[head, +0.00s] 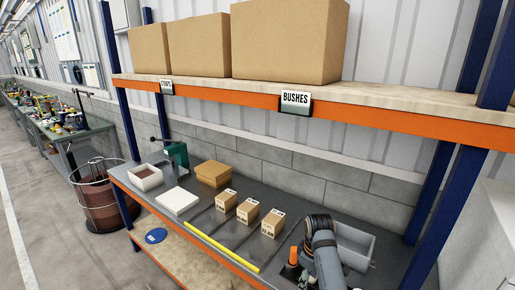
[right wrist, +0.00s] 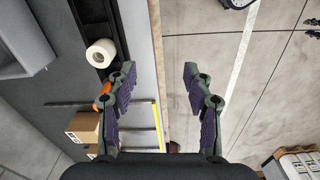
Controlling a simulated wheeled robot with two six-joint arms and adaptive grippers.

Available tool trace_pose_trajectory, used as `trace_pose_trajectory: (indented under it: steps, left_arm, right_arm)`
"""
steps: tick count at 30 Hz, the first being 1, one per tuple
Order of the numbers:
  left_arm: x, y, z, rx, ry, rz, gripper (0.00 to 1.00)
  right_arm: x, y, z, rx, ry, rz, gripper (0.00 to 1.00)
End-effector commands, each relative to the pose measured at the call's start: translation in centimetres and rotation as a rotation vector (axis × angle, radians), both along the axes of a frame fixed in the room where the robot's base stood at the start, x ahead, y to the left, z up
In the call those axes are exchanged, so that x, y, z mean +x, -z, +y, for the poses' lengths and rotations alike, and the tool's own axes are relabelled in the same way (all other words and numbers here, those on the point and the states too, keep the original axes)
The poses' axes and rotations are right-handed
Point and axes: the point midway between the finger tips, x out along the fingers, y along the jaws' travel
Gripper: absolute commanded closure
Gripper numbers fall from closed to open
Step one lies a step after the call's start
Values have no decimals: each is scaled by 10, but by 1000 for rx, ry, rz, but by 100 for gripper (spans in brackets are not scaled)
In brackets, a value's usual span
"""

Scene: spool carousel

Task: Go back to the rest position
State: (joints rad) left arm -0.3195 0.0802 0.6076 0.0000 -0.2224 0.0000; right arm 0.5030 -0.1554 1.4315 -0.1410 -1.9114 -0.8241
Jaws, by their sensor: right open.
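My right gripper (right wrist: 158,80) is open and empty, its two fingers wide apart in the right wrist view. It hangs above the bench's front edge, with the floor below its right finger. In the head view my right arm comes in at the bottom right, over the bench by a grey bin (head: 358,238); its gripper cannot be made out there. My left gripper is in neither view.
Small cartons (head: 248,211) stand on the bench (head: 215,246) behind a yellow strip (head: 222,246). An orange-topped item (head: 292,257) stands beside my arm. A white roll (right wrist: 101,53) sits on a black holder. A shelf (head: 215,92) with large boxes overhangs the bench.

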Motion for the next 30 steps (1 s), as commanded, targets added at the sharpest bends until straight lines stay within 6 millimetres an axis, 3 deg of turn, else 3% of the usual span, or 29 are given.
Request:
trace_pose_trajectory:
  steps: [3,7,11,15,21,30]
  left_arm:
    - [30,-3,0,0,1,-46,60]
    - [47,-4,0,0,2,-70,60]
    - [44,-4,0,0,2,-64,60]
    - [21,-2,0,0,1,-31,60]
    - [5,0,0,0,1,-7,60]
    - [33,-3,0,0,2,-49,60]
  right_arm:
    - [-18,18,-14,-3,82,-19,49]
    - [-42,35,-30,-6,188,-50,49]
    - [-74,51,-48,-11,307,-91,49]
    - [-114,60,-66,-13,438,-144,49]
    - [-168,57,-81,-2,586,-216,49]
    - [-225,33,-84,39,720,-290,49]
